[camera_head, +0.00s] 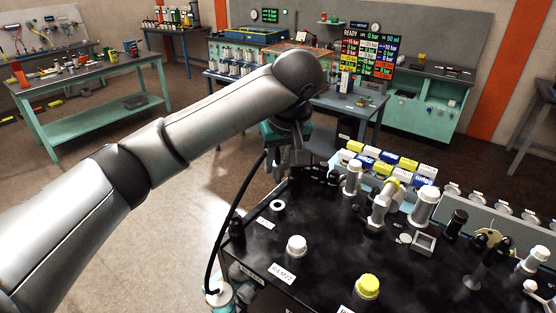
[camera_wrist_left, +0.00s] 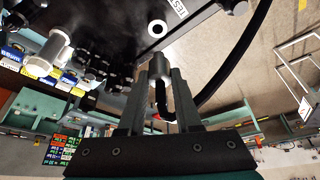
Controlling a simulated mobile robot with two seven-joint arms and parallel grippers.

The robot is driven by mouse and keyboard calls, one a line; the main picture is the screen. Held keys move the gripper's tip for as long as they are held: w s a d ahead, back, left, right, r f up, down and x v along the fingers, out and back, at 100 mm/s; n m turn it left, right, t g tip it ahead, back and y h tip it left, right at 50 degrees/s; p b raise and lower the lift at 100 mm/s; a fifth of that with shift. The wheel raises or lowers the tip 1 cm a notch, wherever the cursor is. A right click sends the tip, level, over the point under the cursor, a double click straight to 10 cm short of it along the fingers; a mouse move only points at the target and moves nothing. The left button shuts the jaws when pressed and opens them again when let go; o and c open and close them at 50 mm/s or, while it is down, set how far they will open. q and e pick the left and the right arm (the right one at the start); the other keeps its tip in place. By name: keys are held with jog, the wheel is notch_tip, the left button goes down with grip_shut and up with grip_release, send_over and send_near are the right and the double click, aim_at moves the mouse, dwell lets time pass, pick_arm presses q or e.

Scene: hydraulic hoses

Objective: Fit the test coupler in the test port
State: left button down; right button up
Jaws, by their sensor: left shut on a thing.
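My left gripper (camera_head: 284,172) is above the far left part of the black bench top (camera_head: 330,240) in the head view. In the left wrist view its two dark fingers (camera_wrist_left: 160,78) are shut on a grey metal test coupler (camera_wrist_left: 158,66). A black hose (camera_wrist_left: 240,65) loops from below the coupler and shows in the head view (camera_head: 229,215). The test port, a white ring with a dark centre (camera_head: 278,205), lies in the bench top beside a white label (camera_head: 264,223). It also shows in the left wrist view (camera_wrist_left: 157,28), apart from the coupler. My right gripper is out of view.
A white-capped fitting (camera_head: 296,246) and a yellow-capped one (camera_head: 367,287) stand on the bench top. Grey fittings (camera_head: 385,200) and yellow, white and blue boxes (camera_head: 400,163) crowd its far right. A black post (camera_head: 237,228) stands at the left edge.

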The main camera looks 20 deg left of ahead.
aim_at(279, 178)
pick_arm(q)
notch_tip(279, 178, down, 3)
jog(key=shift+r+b, duration=0.2)
jog(key=shift+b, duration=0.2)
jog(key=shift+f+b, duration=0.35)
jog(key=shift+f, duration=1.15)
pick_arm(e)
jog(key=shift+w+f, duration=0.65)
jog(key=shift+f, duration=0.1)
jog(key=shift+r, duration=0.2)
pick_arm(q)
jog(key=shift+p, duration=0.65)
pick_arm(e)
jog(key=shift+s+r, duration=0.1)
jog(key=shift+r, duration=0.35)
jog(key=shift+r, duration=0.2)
pick_arm(q)
jog(key=shift+f, duration=1.3)
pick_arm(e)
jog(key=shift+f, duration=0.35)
pick_arm(q)
jog(key=c, duration=0.5)
grip_release()
